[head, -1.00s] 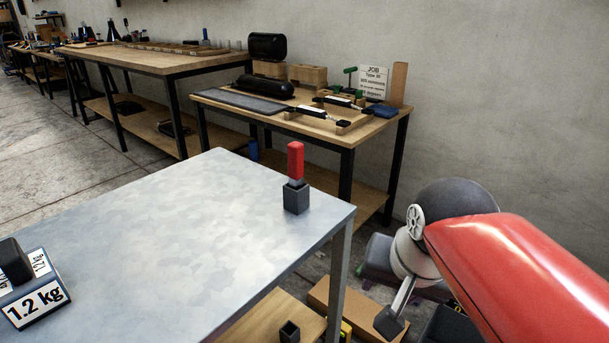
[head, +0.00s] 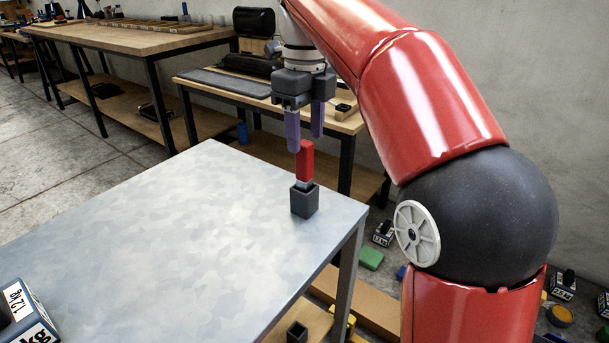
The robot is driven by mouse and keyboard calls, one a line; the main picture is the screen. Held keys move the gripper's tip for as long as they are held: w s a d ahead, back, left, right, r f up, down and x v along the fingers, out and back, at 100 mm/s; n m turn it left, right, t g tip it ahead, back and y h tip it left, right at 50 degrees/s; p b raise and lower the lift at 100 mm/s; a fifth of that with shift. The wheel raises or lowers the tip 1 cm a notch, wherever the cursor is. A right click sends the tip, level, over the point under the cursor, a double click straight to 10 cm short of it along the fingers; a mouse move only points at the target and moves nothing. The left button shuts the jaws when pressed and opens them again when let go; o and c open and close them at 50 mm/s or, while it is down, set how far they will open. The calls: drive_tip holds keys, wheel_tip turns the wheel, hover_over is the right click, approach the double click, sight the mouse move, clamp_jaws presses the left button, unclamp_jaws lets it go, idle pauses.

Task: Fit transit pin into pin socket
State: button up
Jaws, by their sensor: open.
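The transit pin (head: 305,163) has a red handle and a grey lower part. It stands upright in a small dark grey square block (head: 305,202) near the far right corner of the metal table. My gripper (head: 304,138) points down with its two purple fingers apart, just above and around the top of the pin. The fingers look open and not closed on the handle. A second dark square socket (head: 297,331) with an open top shows at the bottom, on the wooden shelf below the table; I cannot tell which is the pin socket.
The metal table top (head: 150,230) is mostly clear. A weight block marked 1.2 kg (head: 28,308) sits at its left front. A wooden workbench (head: 345,122) stands behind my gripper. Several blocks and weights lie on the floor at the right.

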sight(304, 164)
wheel_tip(304, 164, down, 7)
drive_tip(key=shift+s+a+b, duration=0.1)
drive_tip(key=shift+b, duration=0.8)
clamp_jaws()
